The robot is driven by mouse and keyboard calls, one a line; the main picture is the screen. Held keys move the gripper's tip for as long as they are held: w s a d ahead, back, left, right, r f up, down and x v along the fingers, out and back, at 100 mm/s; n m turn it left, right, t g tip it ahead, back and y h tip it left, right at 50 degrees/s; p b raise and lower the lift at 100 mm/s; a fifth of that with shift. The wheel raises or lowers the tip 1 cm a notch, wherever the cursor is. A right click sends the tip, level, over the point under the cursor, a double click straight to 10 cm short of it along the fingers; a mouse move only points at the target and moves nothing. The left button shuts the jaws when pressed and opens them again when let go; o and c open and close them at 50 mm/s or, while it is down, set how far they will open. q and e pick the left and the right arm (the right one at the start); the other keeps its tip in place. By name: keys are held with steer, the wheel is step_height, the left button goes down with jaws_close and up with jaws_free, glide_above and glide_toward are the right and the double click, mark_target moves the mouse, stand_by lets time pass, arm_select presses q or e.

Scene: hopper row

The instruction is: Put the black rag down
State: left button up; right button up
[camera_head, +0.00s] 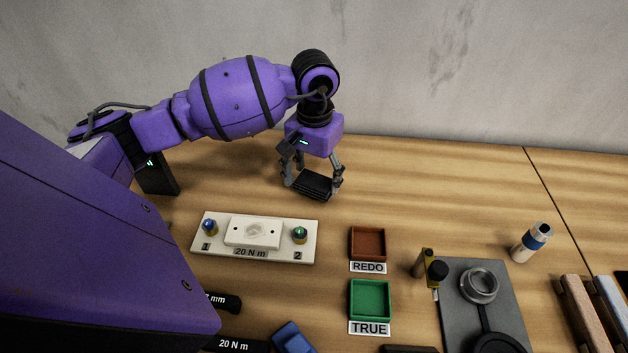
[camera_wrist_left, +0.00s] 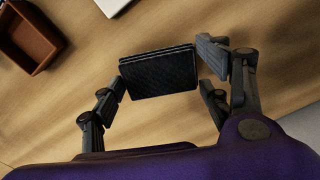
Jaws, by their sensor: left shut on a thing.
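The black rag (camera_head: 314,184) is a folded, dark textured pad between the fingers of my left gripper (camera_head: 313,178). In the left wrist view the rag (camera_wrist_left: 158,72) spans the gap between the two fingers (camera_wrist_left: 160,90), and the gripper is shut on it. The gripper points down over the back of the wooden table, behind the white plate with the 20 N m label. I cannot tell whether the rag touches the table. My right gripper is not in view.
A grey fixture plate (camera_head: 457,310) and a white-blue cylinder (camera_head: 532,242) are further right. The wooden table (camera_head: 430,185) is clear at the back.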

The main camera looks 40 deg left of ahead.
mark_target(314, 181)
arm_select(q)
steer(key=shift+f, duration=0.9)
steer(key=shift+f, duration=0.1)
steer(key=shift+f, duration=0.2)
steer(key=o, duration=1.2)
steer(key=shift+r, duration=0.1)
steer(key=shift+o, duration=0.2)
step_height(314, 181, up, 12)
steer(key=shift+r+b, duration=0.2)
steer(key=shift+b, duration=0.1)
